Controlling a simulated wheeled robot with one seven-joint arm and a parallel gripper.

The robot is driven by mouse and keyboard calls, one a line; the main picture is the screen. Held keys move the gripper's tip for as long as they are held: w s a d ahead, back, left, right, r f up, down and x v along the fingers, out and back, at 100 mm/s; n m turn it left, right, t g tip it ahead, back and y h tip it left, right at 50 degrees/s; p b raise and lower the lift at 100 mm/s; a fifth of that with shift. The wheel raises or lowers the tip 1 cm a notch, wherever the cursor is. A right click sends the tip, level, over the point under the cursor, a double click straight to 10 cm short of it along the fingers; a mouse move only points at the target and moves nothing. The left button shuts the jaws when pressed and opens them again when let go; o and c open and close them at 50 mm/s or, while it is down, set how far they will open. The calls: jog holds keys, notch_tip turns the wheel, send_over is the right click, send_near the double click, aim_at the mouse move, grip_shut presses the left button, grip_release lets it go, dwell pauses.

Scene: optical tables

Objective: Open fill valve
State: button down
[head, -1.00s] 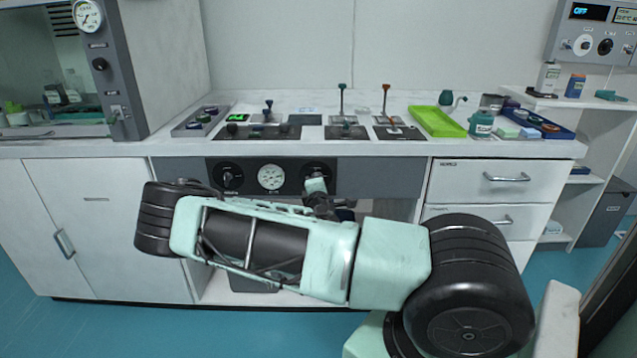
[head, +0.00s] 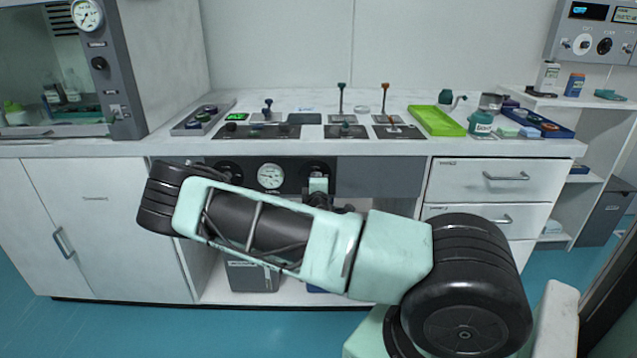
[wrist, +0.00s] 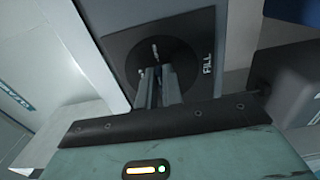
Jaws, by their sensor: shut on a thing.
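The fill valve is a round black dial (head: 316,167) at the right end of the dark panel under the bench top. In the wrist view its black plate (wrist: 188,48) carries the white word FILL, which reads tilted. My gripper (wrist: 157,78) reaches straight to the middle of the plate, its two grey fingers close together on the valve's knob. The fingers hide most of the knob; only a small pale tip shows above them. In the head view my gripper (head: 318,184) is at the dial's lower part, partly behind my arm.
A white gauge (head: 270,176) sits left of the fill valve, with another black dial (head: 229,171) beyond it, partly behind my arm. Levers and a green tray (head: 437,121) stand on the bench top. Drawers (head: 488,183) are to the right.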

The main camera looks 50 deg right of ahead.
jog(key=c, duration=1.6)
grip_release()
jog(key=shift+o, duration=0.2)
jog(key=v, duration=1.7)
jog(key=shift+a, duration=0.2)
jog(key=shift+s+f, duration=0.15)
